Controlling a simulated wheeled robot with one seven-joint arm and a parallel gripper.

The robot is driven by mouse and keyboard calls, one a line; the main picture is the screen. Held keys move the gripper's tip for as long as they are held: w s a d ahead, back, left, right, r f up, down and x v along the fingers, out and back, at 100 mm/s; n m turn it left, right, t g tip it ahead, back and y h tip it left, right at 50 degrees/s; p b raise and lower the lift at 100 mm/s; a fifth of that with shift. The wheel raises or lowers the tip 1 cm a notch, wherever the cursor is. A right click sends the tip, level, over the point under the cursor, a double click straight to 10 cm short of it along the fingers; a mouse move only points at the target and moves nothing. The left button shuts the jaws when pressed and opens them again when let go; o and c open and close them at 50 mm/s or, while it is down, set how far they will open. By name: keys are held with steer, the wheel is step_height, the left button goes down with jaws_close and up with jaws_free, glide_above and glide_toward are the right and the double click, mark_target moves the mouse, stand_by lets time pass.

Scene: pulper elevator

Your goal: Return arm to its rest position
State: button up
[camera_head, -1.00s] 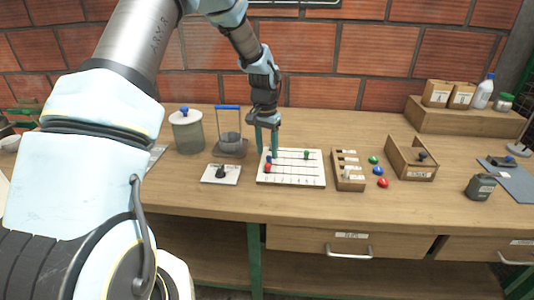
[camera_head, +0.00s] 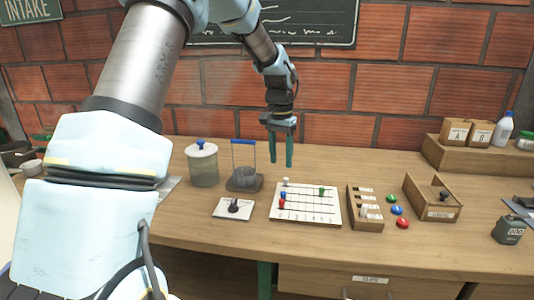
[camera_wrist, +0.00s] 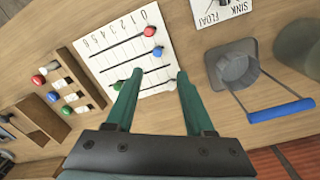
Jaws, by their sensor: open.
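My gripper (camera_head: 281,163) hangs from my arm above the back edge of the white slotted board, with green fingers pointing down. Its fingers are apart with nothing between them; they also show in the wrist view (camera_wrist: 158,95). The white board (camera_head: 325,212) lies on the table below, with a red knob (camera_head: 282,203), a blue knob (camera_head: 283,195), a green knob (camera_head: 321,190) and a whitish knob (camera_head: 286,181) on its lines. My gripper is clear of the board and touches nothing.
A lidded grey jar (camera_head: 203,167) and a blue-handled holder (camera_head: 245,180) stand left of the board. A dial card (camera_head: 233,208) lies in front of them. Right are a slotted wooden block (camera_head: 364,209), loose coloured balls (camera_head: 397,211) and a wooden tray (camera_head: 432,199).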

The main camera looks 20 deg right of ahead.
steer(key=s+a+n+t, duration=0.1)
steer(key=s+a+n, duration=0.3)
steer(key=a, duration=1.1)
steer(key=s+a+n+t, duration=0.1)
steer(key=s+a+n, duration=0.4)
steer(key=s+a, duration=0.6)
steer(key=a, duration=0.3)
steer(key=shift+a, duration=0.4)
